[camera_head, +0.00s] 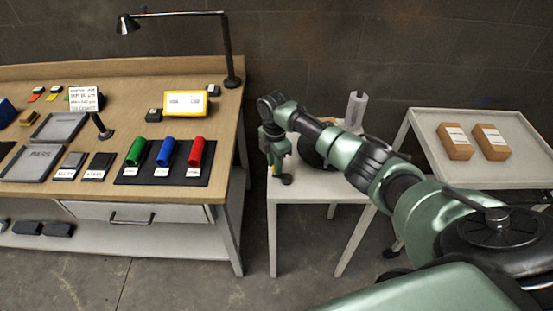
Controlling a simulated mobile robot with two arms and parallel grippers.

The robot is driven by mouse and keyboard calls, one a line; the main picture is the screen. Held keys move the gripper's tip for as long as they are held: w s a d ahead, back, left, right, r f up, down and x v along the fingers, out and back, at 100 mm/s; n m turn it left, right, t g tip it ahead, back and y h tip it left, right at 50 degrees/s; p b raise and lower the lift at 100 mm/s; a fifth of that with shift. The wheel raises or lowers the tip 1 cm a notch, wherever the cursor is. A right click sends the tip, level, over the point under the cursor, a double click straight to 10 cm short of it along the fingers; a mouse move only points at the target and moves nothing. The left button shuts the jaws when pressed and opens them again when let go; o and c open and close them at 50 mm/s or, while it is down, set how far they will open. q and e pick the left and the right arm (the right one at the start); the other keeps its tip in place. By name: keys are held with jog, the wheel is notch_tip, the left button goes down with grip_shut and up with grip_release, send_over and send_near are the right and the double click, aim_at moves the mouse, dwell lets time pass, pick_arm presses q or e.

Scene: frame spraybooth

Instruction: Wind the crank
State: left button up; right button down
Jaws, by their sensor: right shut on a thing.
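My right arm reaches in from the right over a small white table (322,188). My right gripper (281,177) points down at the table's left side. It is shut on a small dark part, which I take to be the crank handle; the jaws hide most of it. A dark rounded body (310,157), likely the crank's machine, stands on the table just right of the gripper, partly behind my arm. A pale grey upright piece (356,108) rises behind the arm. My left gripper is not in view.
A wooden workbench (225,115) on the left holds green, blue and red cylinders (166,152), trays, a yellow-framed display (186,103) and a black lamp (229,50). A grey table (494,116) on the right carries two brown boxes (455,142). Floor shows between bench and white table.

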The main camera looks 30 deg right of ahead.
jog(key=n, duration=0.1)
jog(key=s+n, duration=0.1)
jog(key=n, duration=0.1)
jog(key=a+n+p, duration=0.1)
jog(key=shift+s+n, duration=0.25)
jog(key=shift+n, duration=0.15)
jog(key=n, duration=0.1)
jog(key=s+n, duration=0.1)
jog(key=n, duration=0.3)
jog(key=shift+s+p, duration=0.35)
jog(key=shift+s, duration=0.05)
jog(key=shift+n, duration=0.3)
jog(key=c, duration=1.3)
grip_release()
jog(key=shift+o, duration=0.2)
jog(key=shift+r, duration=0.1)
notch_tip(320, 180, up, 8)
jog(key=b, duration=0.1)
jog(key=shift+f+b, duration=0.2)
jog(key=shift+b, duration=0.15)
jog(key=shift+s, duration=0.1)
